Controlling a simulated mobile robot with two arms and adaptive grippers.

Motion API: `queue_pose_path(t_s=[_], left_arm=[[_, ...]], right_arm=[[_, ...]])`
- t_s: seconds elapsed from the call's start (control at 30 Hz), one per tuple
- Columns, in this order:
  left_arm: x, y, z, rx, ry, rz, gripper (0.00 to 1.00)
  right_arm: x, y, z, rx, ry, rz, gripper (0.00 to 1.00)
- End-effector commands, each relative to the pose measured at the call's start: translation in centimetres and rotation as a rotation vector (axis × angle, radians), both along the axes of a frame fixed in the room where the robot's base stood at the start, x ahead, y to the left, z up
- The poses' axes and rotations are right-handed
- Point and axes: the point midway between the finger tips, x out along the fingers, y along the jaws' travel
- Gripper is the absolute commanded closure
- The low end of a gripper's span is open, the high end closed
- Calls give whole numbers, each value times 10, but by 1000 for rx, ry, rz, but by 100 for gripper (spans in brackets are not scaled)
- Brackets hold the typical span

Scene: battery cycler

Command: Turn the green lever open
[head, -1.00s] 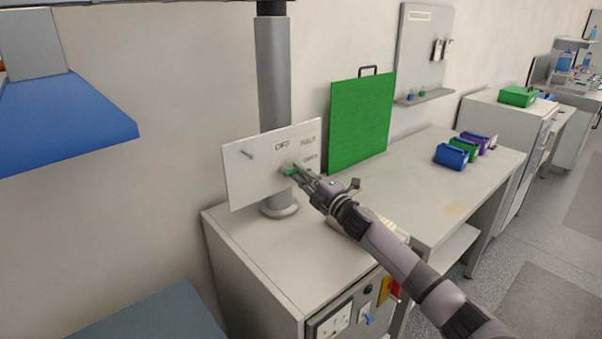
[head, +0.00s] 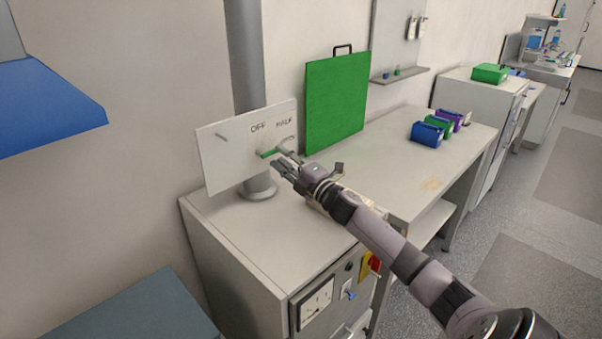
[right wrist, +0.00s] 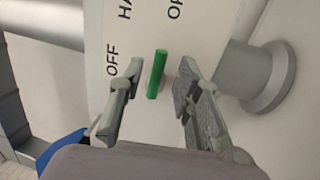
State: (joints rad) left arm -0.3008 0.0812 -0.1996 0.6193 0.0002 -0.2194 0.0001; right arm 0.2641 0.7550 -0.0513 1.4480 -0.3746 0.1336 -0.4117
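The green lever (head: 269,153) is a short bar on the white panel (head: 228,160) mounted on the grey post. In the right wrist view the lever (right wrist: 157,74) stands between the two fingers, with visible gaps on both sides. The panel reads OFF and HALF, plus a third label cut off at "OP". My right gripper (head: 285,161) is at the panel beside the lever. It also shows in the right wrist view (right wrist: 161,68), open and empty. Whether the fingertips reach past the lever in depth is unclear. My left gripper is not in view.
A grey cabinet (head: 240,232) with a gauge and a red-yellow switch (head: 370,266) stands below the panel. A green board (head: 336,103) leans on the wall behind. Blue, green and purple bins (head: 427,134) sit on the bench at right. A blue surface (head: 45,112) is at left.

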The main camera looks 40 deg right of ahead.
Motion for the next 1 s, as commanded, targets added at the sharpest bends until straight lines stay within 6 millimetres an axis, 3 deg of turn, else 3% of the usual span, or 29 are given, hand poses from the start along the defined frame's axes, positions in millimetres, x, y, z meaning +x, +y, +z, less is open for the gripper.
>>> queue_pose_path(t_s=[0.5,0.7,1.0], left_arm=[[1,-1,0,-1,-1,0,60],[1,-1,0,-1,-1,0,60],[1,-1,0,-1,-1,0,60]], right_arm=[[-81,-6,-18,2,3,0,69],[-94,-7,-19,2,1,0,69],[-95,-7,-20,1,1,1,69]])
